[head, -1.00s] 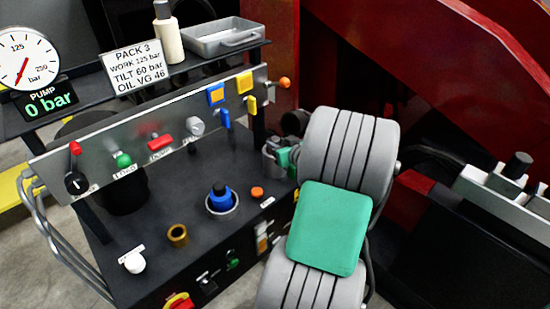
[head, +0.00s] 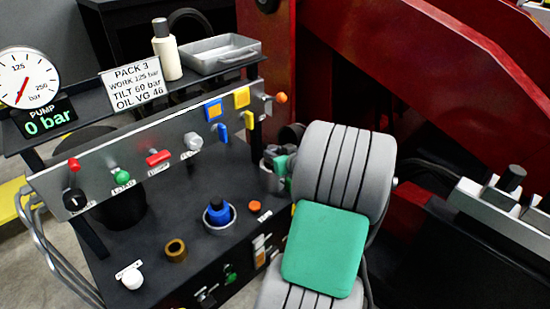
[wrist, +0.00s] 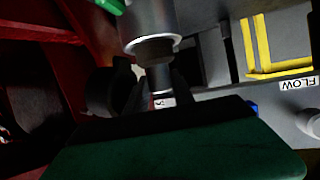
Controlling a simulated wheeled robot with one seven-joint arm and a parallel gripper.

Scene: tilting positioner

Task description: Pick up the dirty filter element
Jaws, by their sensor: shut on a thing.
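In the wrist view my gripper (wrist: 160,92) has its dark fingers closed around a narrow grey stub. The stub leads up to a wider metallic cylinder (wrist: 150,22) with a brownish end face, which I take to be the dirty filter element. The dark green edge of my wrist fills the bottom of that view. In the head view my gripper (head: 277,161) is small and partly hidden behind my grey arm link, at the right end of the bench panel.
The black bench (head: 150,225) holds a blue cap (head: 218,211) in a ring, a brass-coloured ring (head: 176,250) and an orange knob. A control panel (head: 130,160) runs along its back. A shelf behind carries a bottle (head: 166,52) and a metal tray (head: 215,63). Red steelwork (head: 400,60) stands at right.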

